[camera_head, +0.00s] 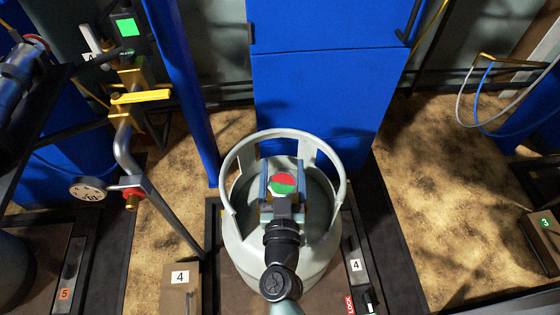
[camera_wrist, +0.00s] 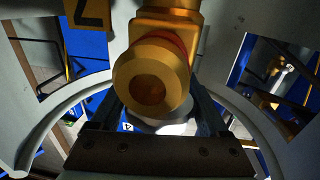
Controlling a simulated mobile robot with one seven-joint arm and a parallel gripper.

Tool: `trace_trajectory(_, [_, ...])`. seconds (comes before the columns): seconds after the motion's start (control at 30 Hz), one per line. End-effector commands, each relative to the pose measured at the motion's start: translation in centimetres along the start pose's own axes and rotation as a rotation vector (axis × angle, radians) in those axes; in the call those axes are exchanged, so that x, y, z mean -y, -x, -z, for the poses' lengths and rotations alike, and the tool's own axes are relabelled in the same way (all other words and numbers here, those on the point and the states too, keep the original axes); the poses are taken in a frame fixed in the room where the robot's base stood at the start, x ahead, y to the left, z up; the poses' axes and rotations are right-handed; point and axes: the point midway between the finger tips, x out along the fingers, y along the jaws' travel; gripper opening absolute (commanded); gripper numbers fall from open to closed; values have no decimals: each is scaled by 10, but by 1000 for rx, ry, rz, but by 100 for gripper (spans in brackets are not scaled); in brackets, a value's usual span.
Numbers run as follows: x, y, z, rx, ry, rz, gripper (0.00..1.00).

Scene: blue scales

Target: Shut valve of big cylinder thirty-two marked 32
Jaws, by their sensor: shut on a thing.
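A big pale grey-green gas cylinder (camera_head: 246,250) stands upright, with an open collar around its top. My gripper (camera_head: 283,187) reaches down inside the collar. A round red-and-green disc (camera_head: 282,184) shows between its fingers, on top of the valve. In the wrist view my gripper (camera_wrist: 160,112) has a dark finger on each side of the brass valve (camera_wrist: 152,82) and is shut on it. The valve's round outlet faces the camera. A yellow tag (camera_wrist: 90,14) with part of a dark digit shows at the upper left; the full number is cut off.
A blue panel (camera_head: 320,100) stands close behind the cylinder. At the left are a yellow-handled pipe valve (camera_head: 140,97), a dial gauge (camera_head: 88,190) and a slanted grey bar. A box marked 4 (camera_head: 180,285) stands at front left. Sandy floor lies open at the right.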

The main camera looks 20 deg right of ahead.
Motion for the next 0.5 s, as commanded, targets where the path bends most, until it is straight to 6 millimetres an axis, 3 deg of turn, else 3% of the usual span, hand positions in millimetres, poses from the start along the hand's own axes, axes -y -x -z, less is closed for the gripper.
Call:
trace_trajectory(0.1, [-2, -1, 10, 5, -3, -86, 23])
trace_trajectory(0.5, [-9, 1, 4, -5, -6, -329, 23])
